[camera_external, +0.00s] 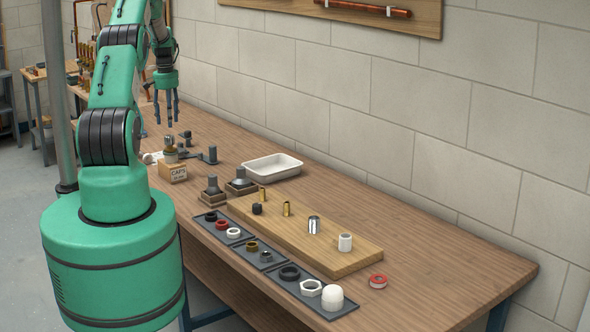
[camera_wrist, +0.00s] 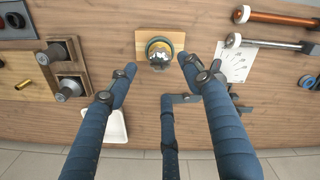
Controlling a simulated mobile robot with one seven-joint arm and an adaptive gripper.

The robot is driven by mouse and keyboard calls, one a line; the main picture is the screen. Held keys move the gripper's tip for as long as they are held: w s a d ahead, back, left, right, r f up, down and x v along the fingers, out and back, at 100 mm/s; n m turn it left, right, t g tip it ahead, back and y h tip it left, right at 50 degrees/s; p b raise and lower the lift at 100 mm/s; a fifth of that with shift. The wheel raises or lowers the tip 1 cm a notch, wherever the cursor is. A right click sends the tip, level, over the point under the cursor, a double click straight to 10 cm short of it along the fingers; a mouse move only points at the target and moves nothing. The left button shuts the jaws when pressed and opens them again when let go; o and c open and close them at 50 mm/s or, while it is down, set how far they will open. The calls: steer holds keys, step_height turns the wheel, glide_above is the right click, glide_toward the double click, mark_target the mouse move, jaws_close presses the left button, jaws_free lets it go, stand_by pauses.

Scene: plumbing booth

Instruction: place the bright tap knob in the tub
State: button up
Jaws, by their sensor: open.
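The tub (camera_external: 272,168) is a white, shallow, empty-looking tray on the bench, right of the box. It is partly hidden behind a finger in the wrist view (camera_wrist: 118,127). My gripper (camera_external: 172,118) is open and empty, high above the bench, fingers pointing down, apart from the knob.
Grey handle-like parts (camera_external: 209,155) lie beside the box, and two dark fittings on blocks (camera_external: 212,192) stand in front of the tub. A wooden board (camera_external: 330,243) with several fittings and dark trays (camera_external: 265,255) of rings lie to the right.

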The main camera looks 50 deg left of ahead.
mark_target(170, 135)
steer(key=shift+r, duration=2.1)
